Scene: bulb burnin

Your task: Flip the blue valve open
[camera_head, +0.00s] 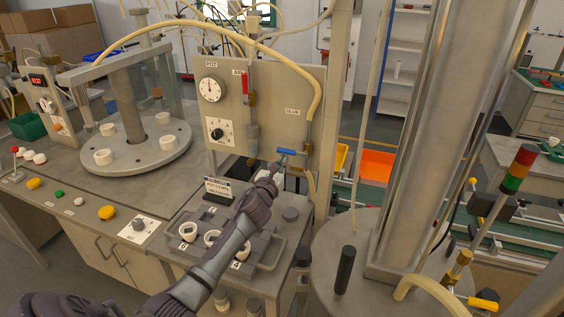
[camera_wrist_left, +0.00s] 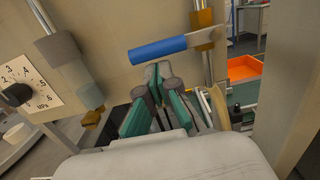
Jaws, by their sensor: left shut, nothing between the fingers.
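The blue valve handle (camera_head: 286,151) sits on a vertical pipe on the beige panel, below a small label. In the left wrist view the blue handle (camera_wrist_left: 158,49) lies nearly level, its right end joined by a metal plate to the brass-fitted pipe. My left gripper (camera_head: 279,165) comes in from the lower left, with its tips just below the handle. In the left wrist view the left gripper (camera_wrist_left: 156,72) is shut and empty, its teal fingers together just under the handle; whether they touch it I cannot tell. My right gripper is not in view.
The panel (camera_head: 270,75) carries a gauge (camera_head: 211,89), a dial (camera_head: 217,133) and a red valve handle (camera_head: 244,84). A grey tray (camera_head: 264,262) with white cups lies under my left arm. An orange bin (camera_head: 376,165) stands behind, right of the panel.

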